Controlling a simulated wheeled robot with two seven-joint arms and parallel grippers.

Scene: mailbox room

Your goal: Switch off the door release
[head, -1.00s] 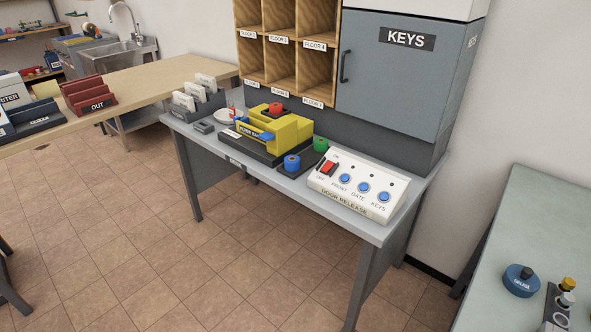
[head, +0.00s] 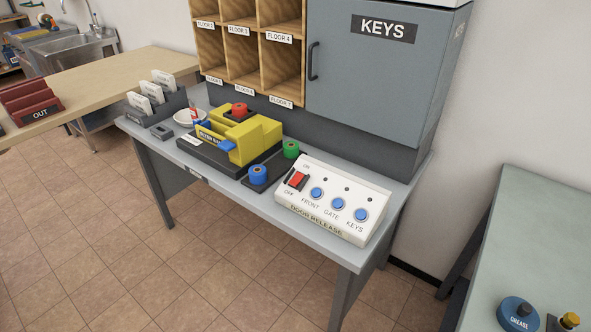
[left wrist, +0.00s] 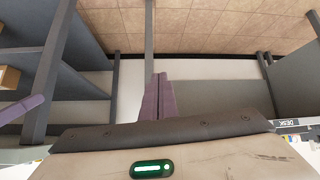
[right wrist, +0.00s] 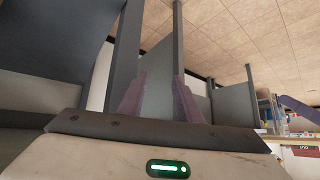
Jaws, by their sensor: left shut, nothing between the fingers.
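The door release (head: 322,229) is a white sloped box at the right end of the grey desk in the head view. Its red rocker switch (head: 297,180) sits at the box's left, between an ON label above and an OFF label below. I cannot tell for sure which way it is tipped. Blue buttons marked FRONT, GATE and KEYS are to its right, with small dark dots above them. Neither gripper shows in the head view. My left gripper (left wrist: 155,97) has its fingers together, empty. My right gripper (right wrist: 158,98) has its fingers apart, with nothing between them.
A grey KEYS cabinet (head: 375,85) hangs above the desk. A greenish table (head: 535,235) is at the right. The floor in front is clear.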

